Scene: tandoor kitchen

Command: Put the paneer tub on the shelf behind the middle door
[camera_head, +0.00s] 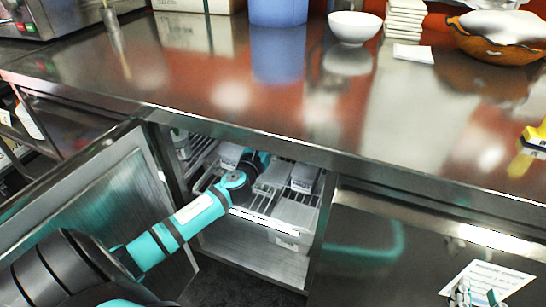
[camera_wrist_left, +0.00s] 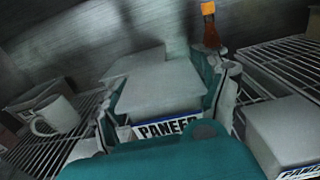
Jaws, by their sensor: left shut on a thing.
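The paneer tub (camera_wrist_left: 160,92), white with a blue PANEER label, sits between the fingers of my left gripper (camera_wrist_left: 168,100) in the left wrist view. The left gripper is shut on it. In the head view my left arm reaches past the open door (camera_head: 105,195) into the cabinet, and its gripper (camera_head: 258,162) is partly hidden among white tubs over the wire shelf (camera_head: 255,217). The shelf also shows in the wrist view (camera_wrist_left: 282,68). I cannot tell whether the tub touches it. My right gripper (camera_head: 477,297) is open and empty at the bottom right edge.
In the wrist view a white mug (camera_wrist_left: 58,114) stands left, another labelled tub (camera_wrist_left: 285,135) right, and an orange-capped bottle (camera_wrist_left: 210,25) behind. A white box (camera_wrist_left: 133,62) lies beyond the held tub. The steel counter (camera_head: 190,85) overhangs the opening; a closed door (camera_head: 400,250) is to the right.

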